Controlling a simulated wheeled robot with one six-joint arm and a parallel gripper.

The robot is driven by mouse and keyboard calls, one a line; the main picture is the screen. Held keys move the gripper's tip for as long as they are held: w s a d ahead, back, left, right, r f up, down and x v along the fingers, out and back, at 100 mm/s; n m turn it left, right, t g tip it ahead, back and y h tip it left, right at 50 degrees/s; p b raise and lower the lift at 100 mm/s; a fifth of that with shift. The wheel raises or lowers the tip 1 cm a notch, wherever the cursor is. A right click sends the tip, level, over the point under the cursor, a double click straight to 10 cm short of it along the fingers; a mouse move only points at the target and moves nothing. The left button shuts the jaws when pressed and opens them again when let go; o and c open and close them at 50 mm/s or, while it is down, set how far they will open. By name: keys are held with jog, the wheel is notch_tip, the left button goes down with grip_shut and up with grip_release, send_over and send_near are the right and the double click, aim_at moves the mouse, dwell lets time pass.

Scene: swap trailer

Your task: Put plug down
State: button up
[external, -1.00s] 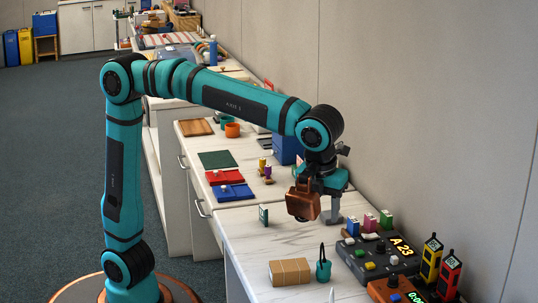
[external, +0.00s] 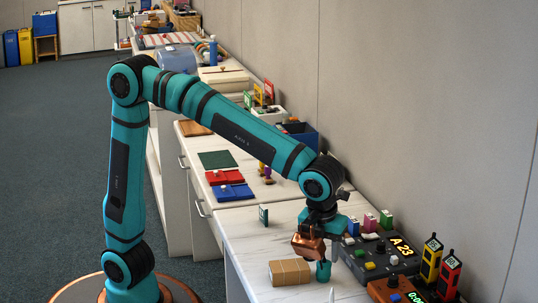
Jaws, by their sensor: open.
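My gripper (external: 319,257) is low over the front counter, at the end of the arm, and is open. A copper-coloured block at the wrist partly hides its fingers. A small teal piece (external: 323,270) shows directly below the gripper, just right of a tan ribbed block (external: 290,272). I cannot tell whether this teal piece is the plug, or whether the fingers touch it. Its black upper loop is now hidden by the gripper. No other thing can be clearly made out as the plug.
A dark console (external: 378,257) with coloured knobs and an "A 23" display stands close right of the gripper. Yellow (external: 431,259) and red (external: 450,275) upright devices stand beyond it. White counter lies clear between card and tan block.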

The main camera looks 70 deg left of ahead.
aim_at(324, 262)
jog(key=shift+w+a+f, duration=0.1)
jog(key=shift+w+f, duration=0.1)
jog(key=shift+f, duration=0.95)
jog(key=shift+w+f, duration=0.15)
jog(key=shift+f, duration=1)
jog(key=c, duration=0.8)
jog(key=shift+r, duration=0.15)
